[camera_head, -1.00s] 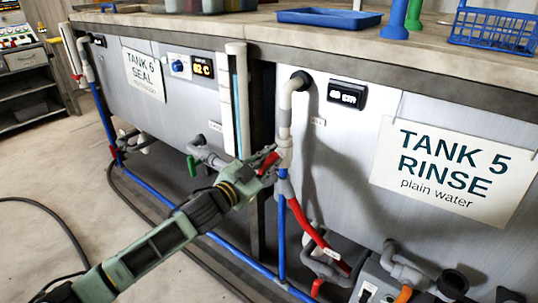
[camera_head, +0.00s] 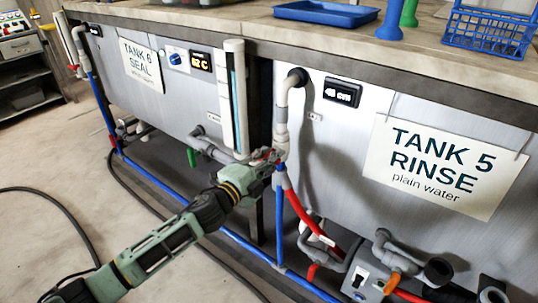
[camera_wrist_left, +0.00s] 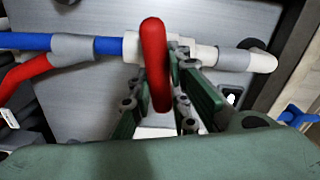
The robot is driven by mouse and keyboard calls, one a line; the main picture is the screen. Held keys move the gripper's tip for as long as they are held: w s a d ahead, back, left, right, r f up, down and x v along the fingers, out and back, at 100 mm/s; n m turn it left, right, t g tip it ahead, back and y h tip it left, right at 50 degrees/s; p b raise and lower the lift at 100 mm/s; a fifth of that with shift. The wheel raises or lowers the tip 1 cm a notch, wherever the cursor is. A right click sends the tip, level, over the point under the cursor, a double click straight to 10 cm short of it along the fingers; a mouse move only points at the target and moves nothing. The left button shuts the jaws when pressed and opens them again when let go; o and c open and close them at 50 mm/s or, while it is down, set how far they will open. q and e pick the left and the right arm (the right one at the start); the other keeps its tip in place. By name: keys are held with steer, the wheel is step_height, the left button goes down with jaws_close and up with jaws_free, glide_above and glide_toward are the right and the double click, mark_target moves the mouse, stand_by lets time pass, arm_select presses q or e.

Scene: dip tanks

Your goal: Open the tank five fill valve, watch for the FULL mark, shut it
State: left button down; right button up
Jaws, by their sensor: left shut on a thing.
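The tank five fill pipe (camera_head: 282,103) comes out of the tank front beside the "TANK 5 RINSE" sign (camera_head: 440,166) and runs down into blue pipe. My left gripper (camera_head: 268,159) is at the valve on this pipe. In the left wrist view, the valve's red handle (camera_wrist_left: 155,62) lies across the pipe, between the green fingers (camera_wrist_left: 162,105). The gripper is shut on it. In the head view the fingers mostly hide the handle. I cannot read a FULL mark. My right gripper is out of view.
A sight tube (camera_head: 236,100) with a blue column stands left of the pipe. A red hose (camera_head: 308,218) and grey drain pipes (camera_head: 388,250) lie low at right. Tank six (camera_head: 108,62) is at left. A black cable (camera_head: 62,208) crosses the open floor.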

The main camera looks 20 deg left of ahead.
arm_select(q)
steer(key=shift+d+f+m, duration=0.1)
steer(key=shift+f+m, duration=0.1)
steer(key=shift+m, duration=1.1)
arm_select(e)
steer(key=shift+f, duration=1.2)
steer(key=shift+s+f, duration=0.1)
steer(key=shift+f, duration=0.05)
arm_select(q)
steer(key=c, duration=1.6)
jaws_free()
steer(key=shift+c, duration=0.2)
steer(key=shift+s, duration=0.1)
steer(key=v, duration=1.2)
